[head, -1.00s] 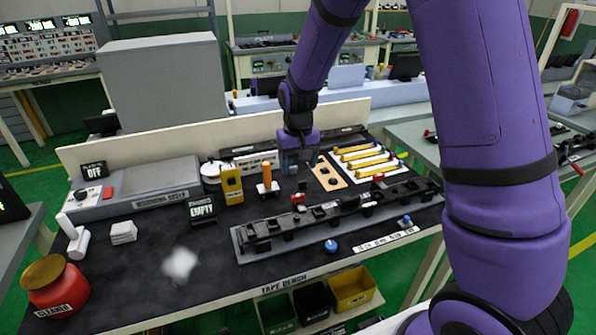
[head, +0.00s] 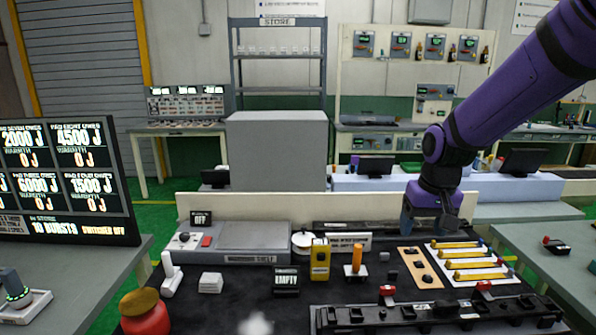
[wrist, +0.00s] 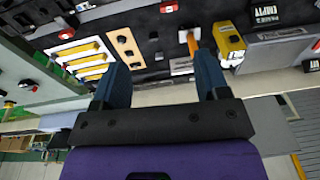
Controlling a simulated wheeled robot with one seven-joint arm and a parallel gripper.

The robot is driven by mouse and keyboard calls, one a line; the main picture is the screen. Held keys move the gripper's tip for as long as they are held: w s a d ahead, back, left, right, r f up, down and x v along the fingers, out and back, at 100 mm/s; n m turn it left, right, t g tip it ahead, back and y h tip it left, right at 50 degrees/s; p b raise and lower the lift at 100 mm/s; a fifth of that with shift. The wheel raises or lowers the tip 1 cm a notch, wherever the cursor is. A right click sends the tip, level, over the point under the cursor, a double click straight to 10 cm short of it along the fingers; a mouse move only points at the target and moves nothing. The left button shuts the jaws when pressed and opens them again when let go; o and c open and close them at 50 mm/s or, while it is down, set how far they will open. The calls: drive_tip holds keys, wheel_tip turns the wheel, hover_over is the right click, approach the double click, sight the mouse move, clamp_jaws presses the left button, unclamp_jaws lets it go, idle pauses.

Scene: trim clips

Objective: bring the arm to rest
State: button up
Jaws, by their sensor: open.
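My arm (head: 510,85) is purple and reaches in from the upper right in the head view. My gripper (head: 432,226) hangs above the back of the black-topped bench (head: 225,300), near the low cream back wall. In the wrist view its two blue fingers (wrist: 161,85) stand well apart with nothing between them. The gripper is apart from the tan plate (head: 421,268) and the white board with yellow bars (head: 468,262), which lie in front of it.
A yellow device (head: 320,260) and an orange-handled tool (head: 357,257) stand left of the gripper. A long black rail (head: 430,313) lies along the front. A grey box (head: 277,150) stands behind the bench. A display (head: 65,180) stands at the left.

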drive_tip(key=s+d+r+t, duration=0.1)
drive_tip(key=s+d+r, duration=0.1)
drive_tip(key=s+r, duration=0.4)
drive_tip(key=s+d+r+t, duration=0.2)
drive_tip(key=s+r, duration=0.4)
drive_tip(key=s, duration=1.1)
drive_tip(key=shift+d+r+t+h, duration=0.15)
drive_tip(key=shift+t+h, duration=0.15)
